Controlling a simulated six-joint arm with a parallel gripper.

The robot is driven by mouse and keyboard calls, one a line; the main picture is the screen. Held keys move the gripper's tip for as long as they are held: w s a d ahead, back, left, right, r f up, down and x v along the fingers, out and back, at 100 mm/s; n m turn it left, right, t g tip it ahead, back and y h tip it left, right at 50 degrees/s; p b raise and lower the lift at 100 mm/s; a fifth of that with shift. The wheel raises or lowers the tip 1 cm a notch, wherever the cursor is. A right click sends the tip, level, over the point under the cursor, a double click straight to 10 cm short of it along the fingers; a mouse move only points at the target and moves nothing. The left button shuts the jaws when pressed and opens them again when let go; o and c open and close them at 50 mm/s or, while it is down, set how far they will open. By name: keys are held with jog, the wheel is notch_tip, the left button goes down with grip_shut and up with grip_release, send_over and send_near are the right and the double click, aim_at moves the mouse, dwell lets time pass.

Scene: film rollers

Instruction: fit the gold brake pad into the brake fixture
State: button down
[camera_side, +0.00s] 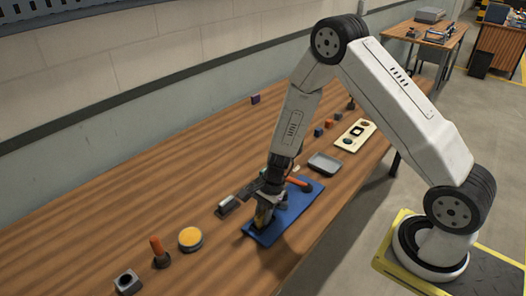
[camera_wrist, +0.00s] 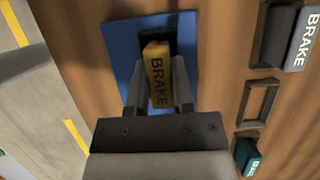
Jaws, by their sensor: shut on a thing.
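The gold brake pad (camera_wrist: 157,75), with BRAKE printed on it, is between the two fingers of my gripper (camera_wrist: 157,100) in the wrist view. My gripper is shut on it. In the side view my gripper (camera_side: 266,203) is low over the blue mat (camera_side: 298,212), and a bit of the gold pad (camera_side: 262,217) shows below it. A dark piece that looks like the brake fixture (camera_wrist: 153,32) sits on the blue mat (camera_wrist: 119,50) at the pad's far end, partly hidden by the pad. I cannot tell whether pad and fixture touch.
A grey block marked BRAKE (camera_wrist: 298,40), an empty dark frame (camera_wrist: 258,102) and a green block (camera_wrist: 246,155) lie right of the mat. In the side view, a yellow disc (camera_side: 190,238), orange-handled piece (camera_side: 159,252) and grey tray (camera_side: 323,163) stand around.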

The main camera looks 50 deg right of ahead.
jog(key=shift+f, duration=0.15)
dwell(0.8)
jog(key=shift+c, duration=2)
grip_release()
jog(key=shift+c, duration=0.8)
jog(key=shift+o, duration=0.5)
jog(key=shift+r, duration=3.5)
